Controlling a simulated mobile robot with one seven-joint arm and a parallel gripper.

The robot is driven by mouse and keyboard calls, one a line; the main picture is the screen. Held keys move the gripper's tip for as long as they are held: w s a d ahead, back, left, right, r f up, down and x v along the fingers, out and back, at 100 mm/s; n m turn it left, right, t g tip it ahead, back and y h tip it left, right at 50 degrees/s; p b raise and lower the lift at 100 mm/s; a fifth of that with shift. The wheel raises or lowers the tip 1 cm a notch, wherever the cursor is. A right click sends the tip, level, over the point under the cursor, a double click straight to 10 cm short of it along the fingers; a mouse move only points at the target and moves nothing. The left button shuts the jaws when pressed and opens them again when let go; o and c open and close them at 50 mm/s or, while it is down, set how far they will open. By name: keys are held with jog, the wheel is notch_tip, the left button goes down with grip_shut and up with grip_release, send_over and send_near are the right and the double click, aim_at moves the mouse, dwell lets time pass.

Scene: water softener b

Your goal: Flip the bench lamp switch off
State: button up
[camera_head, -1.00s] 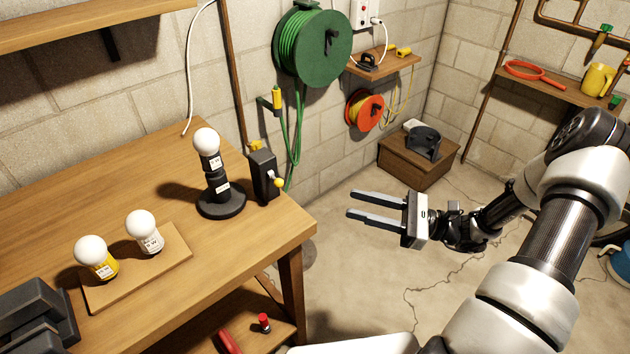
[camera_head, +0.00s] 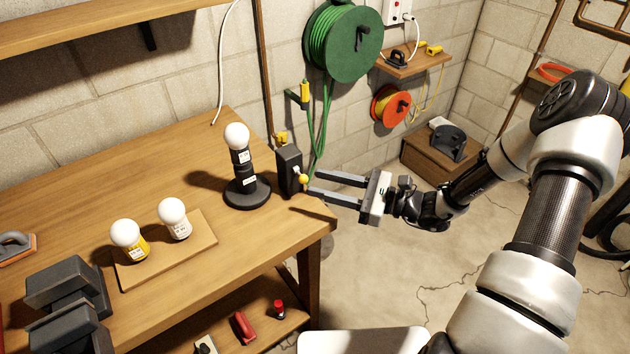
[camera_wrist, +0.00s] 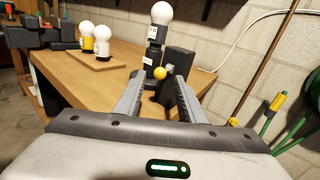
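The bench lamp (camera_head: 244,178) stands upright on the wooden bench, a white bulb on a black stem and round base. Beside it is a black switch box (camera_head: 288,170) with a yellow-knobbed lever (camera_head: 303,179) on its right side. My gripper (camera_head: 311,184) is open, its two long fingers pointing left at the box with the knob close to the fingertips. In the wrist view, the yellow knob (camera_wrist: 160,73) shows between and just beyond the open fingertips, and the switch box (camera_wrist: 179,63) stands behind. I cannot tell whether a finger touches the knob or box.
Two spare bulbs stand on a wooden board (camera_head: 205,251) on the bench (camera_head: 230,285). A dark vise-like block (camera_head: 65,285) is at the front left. A green hose reel (camera_head: 343,42) hangs on the wall behind.

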jog(key=shift+x, duration=1.25)
grip_shut()
jog(key=shift+f+y+b, duration=0.4)
jog(key=shift+f+b, duration=0.3)
jog(key=shift+b, duration=0.4)
jog(key=shift+f+n+t+y+b, duration=0.15)
jog(key=shift+n+t+y+b, duration=0.15)
jog(key=shift+n+b, duration=0.25)
jog(key=shift+w+n+y+b, duration=0.1)
jog(key=shift+n+y+b, duration=0.15)
jog(key=shift+y+b, duration=0.25)
